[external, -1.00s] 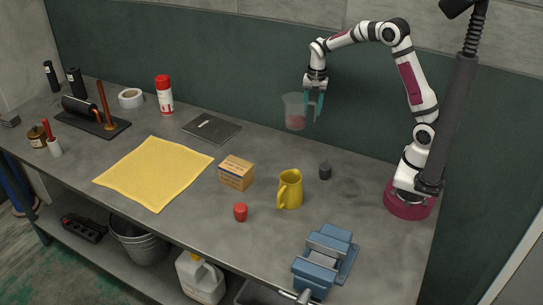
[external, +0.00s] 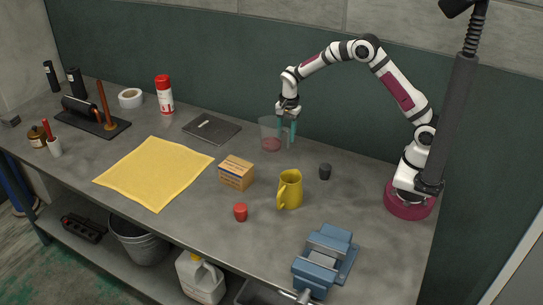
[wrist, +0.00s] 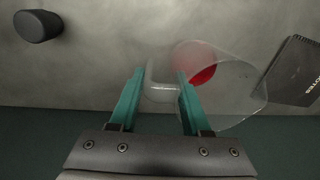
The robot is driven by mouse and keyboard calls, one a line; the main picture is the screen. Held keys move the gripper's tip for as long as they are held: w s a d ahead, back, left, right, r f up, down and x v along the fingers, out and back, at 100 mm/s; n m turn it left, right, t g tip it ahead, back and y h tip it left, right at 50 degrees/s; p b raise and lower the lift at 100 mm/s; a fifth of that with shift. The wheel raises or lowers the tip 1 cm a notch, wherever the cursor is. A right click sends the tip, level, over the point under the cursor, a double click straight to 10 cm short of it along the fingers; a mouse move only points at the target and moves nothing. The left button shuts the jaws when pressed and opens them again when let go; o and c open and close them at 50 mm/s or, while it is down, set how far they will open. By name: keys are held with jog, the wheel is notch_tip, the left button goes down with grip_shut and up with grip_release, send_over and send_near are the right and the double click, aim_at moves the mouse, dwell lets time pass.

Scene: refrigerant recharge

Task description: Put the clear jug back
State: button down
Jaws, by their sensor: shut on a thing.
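The clear jug (external: 270,136) is see-through, with a little red in its bottom. In the external view it is upright, low over the back of the bench, right of the dark notebook. I cannot tell whether its base touches the bench. My gripper (external: 287,131) is at the jug's right side, shut on its handle. In the wrist view the jug (wrist: 228,92) shows to the right, and its handle is between the teal fingers of my gripper (wrist: 160,92).
The dark notebook (external: 212,129) lies left of the jug. A yellow mug (external: 290,188), a cardboard box (external: 237,172) and a small dark cylinder (external: 325,171) stand nearer the front. A red cap-like piece (external: 240,212) and a blue vise (external: 325,262) are farther forward. The bench around the jug is clear.

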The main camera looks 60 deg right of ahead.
jog(key=shift+f, duration=0.95)
jog(key=shift+c, duration=1.8)
grip_release()
jog(key=shift+f, duration=0.15)
